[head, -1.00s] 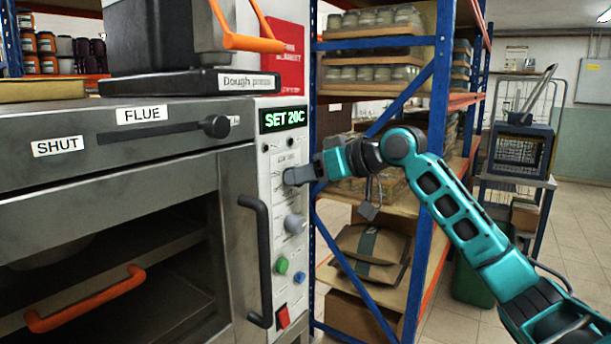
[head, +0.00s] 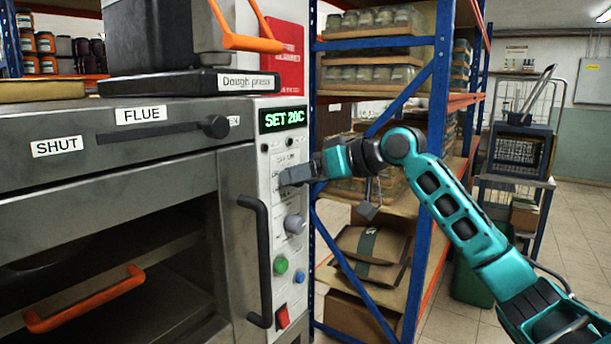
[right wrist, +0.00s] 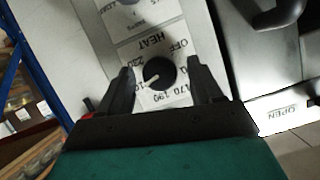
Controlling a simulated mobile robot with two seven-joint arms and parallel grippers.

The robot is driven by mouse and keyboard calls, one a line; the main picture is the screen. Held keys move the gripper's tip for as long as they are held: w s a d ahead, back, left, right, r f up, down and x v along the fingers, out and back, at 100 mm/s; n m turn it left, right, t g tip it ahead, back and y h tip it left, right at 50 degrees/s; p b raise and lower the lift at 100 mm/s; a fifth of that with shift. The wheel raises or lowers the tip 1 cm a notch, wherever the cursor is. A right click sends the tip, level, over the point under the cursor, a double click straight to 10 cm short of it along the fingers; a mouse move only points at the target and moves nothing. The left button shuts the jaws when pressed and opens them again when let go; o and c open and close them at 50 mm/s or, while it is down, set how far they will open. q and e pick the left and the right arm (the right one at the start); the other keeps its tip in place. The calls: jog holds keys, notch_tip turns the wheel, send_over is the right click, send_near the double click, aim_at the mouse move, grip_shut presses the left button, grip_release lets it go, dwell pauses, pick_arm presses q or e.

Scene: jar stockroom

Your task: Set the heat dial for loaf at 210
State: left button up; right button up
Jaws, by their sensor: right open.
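In the head view my right gripper (head: 290,177) is at the oven panel and hides the dial. The green display (head: 283,119) reads SET 20C. My left gripper is not in view.
Below the gripper on the panel are a grey knob (head: 294,224), a green button (head: 281,265), a blue button (head: 299,277) and a red switch (head: 283,316). The black oven door handle (head: 258,260) stands out just left. A blue-framed shelf (head: 430,140) is close on the right.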

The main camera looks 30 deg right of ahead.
jog(key=b+v, duration=0.3)
jog(key=v, duration=1)
